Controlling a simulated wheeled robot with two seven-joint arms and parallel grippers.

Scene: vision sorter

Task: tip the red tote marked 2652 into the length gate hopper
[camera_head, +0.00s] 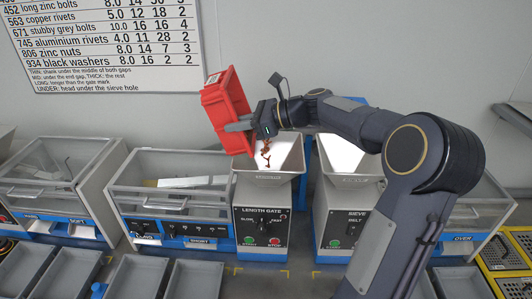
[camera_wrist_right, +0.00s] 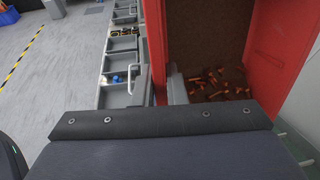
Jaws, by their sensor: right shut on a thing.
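The red tote (camera_head: 226,108) is held up in the air, tilted steeply on its side above the length gate hopper (camera_head: 285,172). A small white label shows on it, too small to read. My right gripper (camera_head: 244,125) is shut on the tote's wall. Reddish-brown pieces (camera_head: 266,150) hang in the air between the tote and the hopper mouth, falling. In the right wrist view the tote's red wall (camera_wrist_right: 285,45) surrounds a dark inside, with several orange-brown pieces (camera_wrist_right: 215,85) near the lower part. My left gripper is out of view.
The sieve hopper (camera_head: 348,160) stands just right of the length gate. A clear-lidded bench unit (camera_head: 170,185) stands left of it. Grey bins (camera_head: 135,275) line the front. A wall chart (camera_head: 110,45) hangs behind. My right arm crosses the right side.

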